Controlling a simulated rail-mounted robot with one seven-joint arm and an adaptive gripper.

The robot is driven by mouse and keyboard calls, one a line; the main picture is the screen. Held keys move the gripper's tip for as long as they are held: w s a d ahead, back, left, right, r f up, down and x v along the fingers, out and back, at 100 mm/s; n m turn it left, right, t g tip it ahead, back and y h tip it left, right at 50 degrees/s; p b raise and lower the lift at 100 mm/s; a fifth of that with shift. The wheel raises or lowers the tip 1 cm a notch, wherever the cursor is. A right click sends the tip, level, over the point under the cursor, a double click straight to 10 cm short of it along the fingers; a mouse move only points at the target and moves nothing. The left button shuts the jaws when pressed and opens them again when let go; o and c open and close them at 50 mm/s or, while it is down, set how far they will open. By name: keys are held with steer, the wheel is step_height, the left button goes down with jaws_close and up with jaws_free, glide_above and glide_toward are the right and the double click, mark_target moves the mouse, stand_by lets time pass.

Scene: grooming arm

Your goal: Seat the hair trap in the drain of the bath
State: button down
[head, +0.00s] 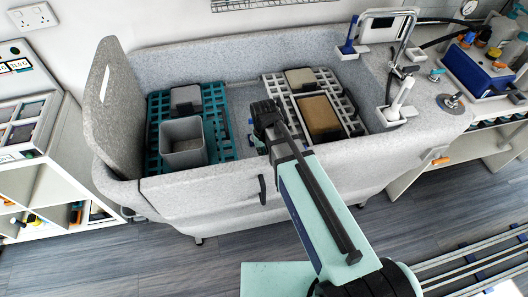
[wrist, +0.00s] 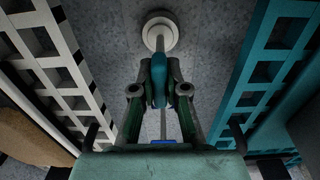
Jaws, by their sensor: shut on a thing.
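The grey bath (head: 215,184) fills the middle of the head view. My gripper (head: 262,118) reaches down into it, between a teal rack and a white rack; its fingertips are hidden there. In the wrist view my gripper (wrist: 160,85) is shut on a blue-teal grip, which appears to be part of the hair trap (wrist: 159,78). A pale stem runs from this grip to a white round piece (wrist: 160,24) near the top, over the bath floor. I cannot tell whether that white piece is the trap's head or the drain's rim, or whether they touch.
The teal rack (head: 219,121) holds a grey open box (head: 183,143). The white rack (head: 345,103) holds a brown block (head: 319,116). Both racks flank a narrow strip of bare bath floor (wrist: 205,28). A tap (head: 404,40) stands at the bath's right end.

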steer(key=shift+s+f+b, duration=0.25)
steer(key=shift+f+b, duration=0.1)
steer(key=shift+f, duration=0.35)
steer(key=c, duration=1.1)
jaws_free()
steer(key=shift+w+r, duration=0.2)
steer(key=shift+r, duration=4.45)
